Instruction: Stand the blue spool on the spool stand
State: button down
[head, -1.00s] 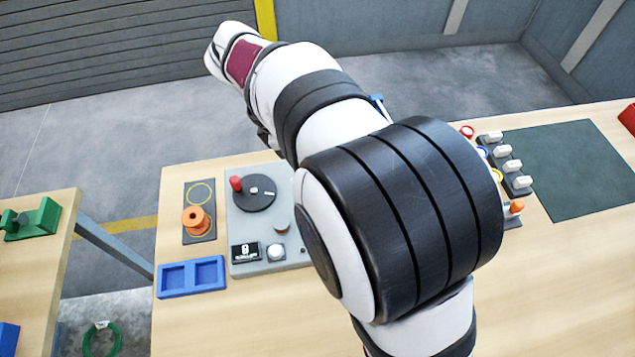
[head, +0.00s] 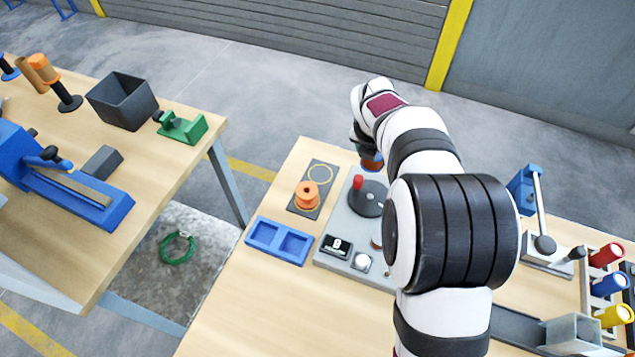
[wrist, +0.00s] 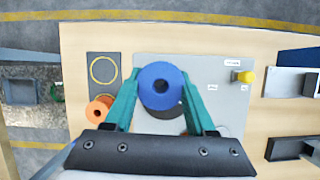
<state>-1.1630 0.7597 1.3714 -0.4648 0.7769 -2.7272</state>
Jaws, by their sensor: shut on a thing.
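The blue spool (wrist: 160,87) is held between the two teal fingers of my gripper (wrist: 160,92), seen from above in the wrist view. In the head view my gripper (head: 366,150) is beyond the red-knobbed disc of the grey machine, and the spool (head: 372,167) shows only partly under it. The spool stand (head: 300,208) is a dark plate to the left of the machine. It carries an orange spool (head: 307,195) at its near end and an empty yellow ring (head: 320,174) at its far end. The stand also shows left of my gripper in the wrist view (wrist: 91,62).
The grey machine (head: 328,257) with a red-knobbed disc (head: 368,198) is right of the stand. A second table (head: 150,150) is at the left, across a gap.

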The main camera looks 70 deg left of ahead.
send_over(323, 170)
jog(key=s, duration=0.1)
jog(key=shift+n, duration=0.3)
jog(key=f, duration=0.5)
jog(key=d+f, duration=0.1)
jog(key=f, duration=0.1)
jog(key=shift+s+f, duration=0.1)
jog(key=shift+f, duration=2.05)
jog(key=shift+f, duration=0.1)
jog(key=shift+c, duration=1.1)
grip_release()
